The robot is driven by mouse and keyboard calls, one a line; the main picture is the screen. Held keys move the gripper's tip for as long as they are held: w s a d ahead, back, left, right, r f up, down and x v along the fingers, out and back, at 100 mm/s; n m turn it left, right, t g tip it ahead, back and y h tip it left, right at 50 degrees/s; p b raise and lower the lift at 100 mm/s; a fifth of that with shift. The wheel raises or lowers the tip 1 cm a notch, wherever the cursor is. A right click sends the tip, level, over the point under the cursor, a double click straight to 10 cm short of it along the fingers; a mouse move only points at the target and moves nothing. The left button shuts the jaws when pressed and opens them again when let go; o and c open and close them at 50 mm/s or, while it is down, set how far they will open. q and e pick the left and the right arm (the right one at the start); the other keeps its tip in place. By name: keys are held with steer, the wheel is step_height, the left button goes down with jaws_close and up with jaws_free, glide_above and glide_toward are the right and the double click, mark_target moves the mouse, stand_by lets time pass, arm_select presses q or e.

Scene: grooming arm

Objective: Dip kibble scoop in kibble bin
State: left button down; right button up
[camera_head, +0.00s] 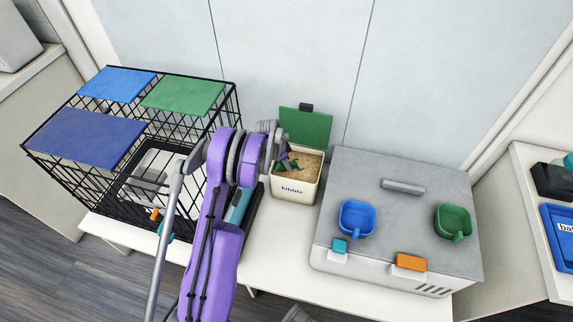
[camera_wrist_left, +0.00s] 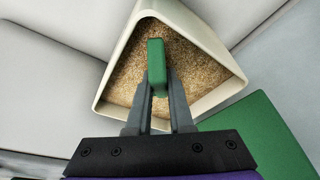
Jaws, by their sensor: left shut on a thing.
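The kibble bin (camera_head: 296,190) is a cream box labelled "kibble", with its green lid (camera_head: 306,126) standing open behind it. Brown kibble (camera_head: 309,164) fills much of it, and also shows in the left wrist view (camera_wrist_left: 193,75). My left gripper (camera_head: 287,161) is over the bin's opening, pointing down into it. In the left wrist view my left gripper (camera_wrist_left: 158,88) is shut on the green handle of the kibble scoop (camera_wrist_left: 156,55). The scoop's bowl is hidden, so I cannot tell how deep it sits. My right gripper does not show.
A black wire crate (camera_head: 110,190) with blue and green top panels stands left of my arm. A grey-topped box (camera_head: 400,180) right of the bin carries a blue cup (camera_head: 357,218) and a green cup (camera_head: 453,221). Some white tabletop (camera_head: 275,245) in front of the bin is clear.

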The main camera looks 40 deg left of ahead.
mark_target(278, 165)
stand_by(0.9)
arm_select(q)
steer(key=shift+s+a+t+h+b, duration=0.25)
steer(key=shift+s+t+h+b, duration=0.1)
steer(key=shift+s+t, duration=0.2)
steer(key=shift+s+r+t+h, duration=0.15)
steer(key=shift+s+t+h, duration=0.1)
steer(key=shift+t, duration=0.6)
steer(key=shift+a, duration=0.1)
steer(key=shift+s+a+r+t, duration=0.1)
steer(key=shift+s+r+t, duration=0.2)
steer(key=shift+r, duration=0.2)
steer(key=shift+s+a+r+t, duration=0.1)
steer(key=shift+s+r+t, duration=0.15)
steer(key=shift+r, duration=0.25)
steer(key=shift+s+a+r+t+h, duration=0.15)
steer(key=shift+r+t+h, duration=0.2)
steer(key=shift+r, duration=0.35)
steer(key=shift+s+d+r+t+h, duration=0.15)
steer(key=shift+r+t, duration=0.25)
steer(key=shift+r, duration=0.3)
